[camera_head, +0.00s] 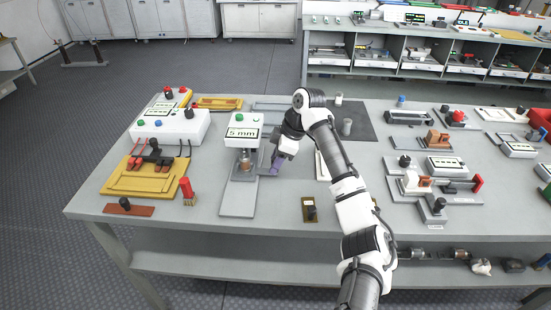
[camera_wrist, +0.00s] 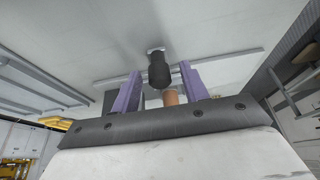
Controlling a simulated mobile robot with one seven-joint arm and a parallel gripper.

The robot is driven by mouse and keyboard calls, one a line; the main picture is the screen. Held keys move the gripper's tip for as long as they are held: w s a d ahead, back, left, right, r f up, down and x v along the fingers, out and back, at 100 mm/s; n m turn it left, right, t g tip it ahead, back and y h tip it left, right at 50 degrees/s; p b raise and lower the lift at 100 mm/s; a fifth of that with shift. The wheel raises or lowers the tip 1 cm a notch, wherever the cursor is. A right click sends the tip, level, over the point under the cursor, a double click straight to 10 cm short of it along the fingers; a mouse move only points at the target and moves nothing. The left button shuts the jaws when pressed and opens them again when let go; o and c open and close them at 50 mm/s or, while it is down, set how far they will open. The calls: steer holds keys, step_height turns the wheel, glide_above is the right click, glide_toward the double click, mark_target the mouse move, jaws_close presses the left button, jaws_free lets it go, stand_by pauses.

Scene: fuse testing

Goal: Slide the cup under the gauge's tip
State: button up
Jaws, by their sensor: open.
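The gauge (camera_head: 241,131) is a white box with a "5 mm" display, standing over a grey base plate (camera_head: 238,200). The copper-coloured cup (camera_head: 246,165) is low under the front of the gauge. My gripper (camera_head: 275,160), with purple fingers, is just right of the cup, low over the table. In the wrist view my gripper (camera_wrist: 160,88) is open, its fingers spread apart. The gauge's dark tip (camera_wrist: 159,70) and the top of the cup (camera_wrist: 171,97) show in the gap between them. The cup is nearer the right finger; I cannot tell whether they touch. The cup's lower part is hidden.
A white box with buttons (camera_head: 170,127) and a yellow tray (camera_head: 140,178) are to the left. A red block (camera_head: 187,191) stands left of the base plate. A small dark-and-brass piece (camera_head: 309,209) lies right of it. Bare table lies between them in front.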

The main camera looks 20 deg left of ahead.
steer(key=shift+a+f, duration=0.1)
steer(key=shift+f, duration=0.25)
jaws_close()
steer(key=shift+w+a+r, duration=0.1)
steer(key=shift+w+a, duration=0.15)
steer(key=shift+w, duration=0.55)
steer(key=shift+r, duration=0.1)
steer(key=shift+w, duration=0.1)
steer(key=shift+c, duration=2.2)
jaws_free()
steer(key=o, duration=0.4)
steer(key=shift+w, duration=0.1)
steer(key=shift+o, duration=0.2)
